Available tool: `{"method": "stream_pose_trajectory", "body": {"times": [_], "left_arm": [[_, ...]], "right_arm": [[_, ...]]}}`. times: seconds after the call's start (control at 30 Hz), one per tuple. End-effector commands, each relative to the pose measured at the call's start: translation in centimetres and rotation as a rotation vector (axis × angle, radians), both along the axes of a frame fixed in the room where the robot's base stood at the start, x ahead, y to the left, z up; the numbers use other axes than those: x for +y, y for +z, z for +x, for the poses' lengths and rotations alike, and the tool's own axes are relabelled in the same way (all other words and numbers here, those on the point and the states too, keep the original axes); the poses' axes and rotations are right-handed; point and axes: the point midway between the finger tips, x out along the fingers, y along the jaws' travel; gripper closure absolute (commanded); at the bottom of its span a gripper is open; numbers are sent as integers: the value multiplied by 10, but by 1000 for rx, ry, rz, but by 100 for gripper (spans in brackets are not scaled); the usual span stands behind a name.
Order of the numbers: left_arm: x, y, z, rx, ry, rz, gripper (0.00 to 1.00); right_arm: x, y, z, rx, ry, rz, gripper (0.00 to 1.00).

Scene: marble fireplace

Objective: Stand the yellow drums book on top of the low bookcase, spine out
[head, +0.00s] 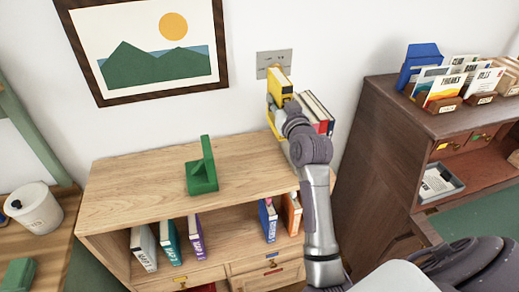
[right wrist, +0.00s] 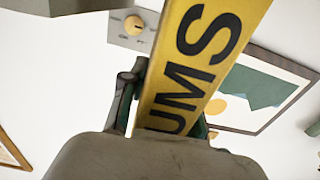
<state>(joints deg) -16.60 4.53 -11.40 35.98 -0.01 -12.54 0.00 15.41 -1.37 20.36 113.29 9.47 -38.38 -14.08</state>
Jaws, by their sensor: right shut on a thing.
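The yellow drums book (head: 280,80) is upright at the back right of the low bookcase (head: 130,185), near the wall. In the right wrist view, the yellow cover (right wrist: 200,65) shows large dark letters "UMS". My right gripper (head: 279,104) is shut on the book, its fingers (right wrist: 165,115) on either side of it. My arm partly hides the book's lower end, so I cannot tell whether it touches the top. Several books (head: 318,110) stand just right of it. A green bookend (head: 203,172) stands mid-top. My left gripper is not in view.
Shelved books (head: 168,241) stand below the top. A dark cabinet (head: 385,150) stands right. The bookcase top's left part is clear.

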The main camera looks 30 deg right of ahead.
Motion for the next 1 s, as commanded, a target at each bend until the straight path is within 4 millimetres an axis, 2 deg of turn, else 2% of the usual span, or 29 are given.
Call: {"method": "stream_pose_trajectory", "body": {"times": [0.2, 0.4, 0.63, 0.83, 1.0], "left_arm": [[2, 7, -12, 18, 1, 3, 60], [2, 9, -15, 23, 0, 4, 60], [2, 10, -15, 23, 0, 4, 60], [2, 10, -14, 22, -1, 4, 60], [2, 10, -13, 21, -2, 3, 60]], "right_arm": [[0, -58, -1, 5, 0, 1, 100], [0, -101, -1, 1, 0, -1, 100], [0, -122, 0, -2, 0, -1, 100], [0, -150, 0, 0, 1, -2, 100], [0, -157, 0, -4, -1, -2, 100]]}}
